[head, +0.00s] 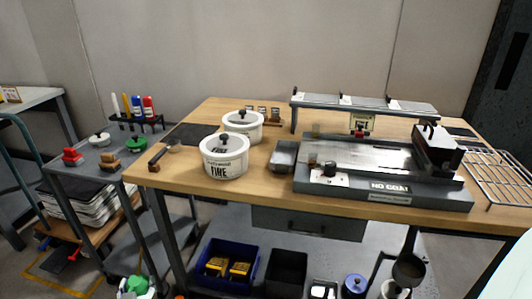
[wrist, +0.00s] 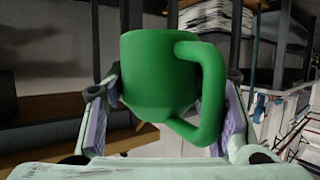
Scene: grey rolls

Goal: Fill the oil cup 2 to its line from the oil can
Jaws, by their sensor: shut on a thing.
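My gripper (wrist: 166,112) is shut on a green vessel (wrist: 158,72) with a thick loop handle on its right, seemingly the oil can. Its body narrows toward the lower end in the wrist view; no spout or oil shows. In the head view the green vessel (head: 138,285) shows low at the left, beside the bench and below its top. I cannot pick out oil cup 2 or its line. Small items (head: 262,110) stand in a row at the bench's back, and a raised rail (head: 365,101) has white tags; I cannot read them.
The wooden bench (head: 245,187) carries two white lidded pots (head: 224,157) (head: 243,124) and a grey machine (head: 385,160). A grey cart (head: 90,170) stands to the left. A blue bin (head: 225,267) sits on the lower shelf. A wire rack (head: 497,175) lies at the right.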

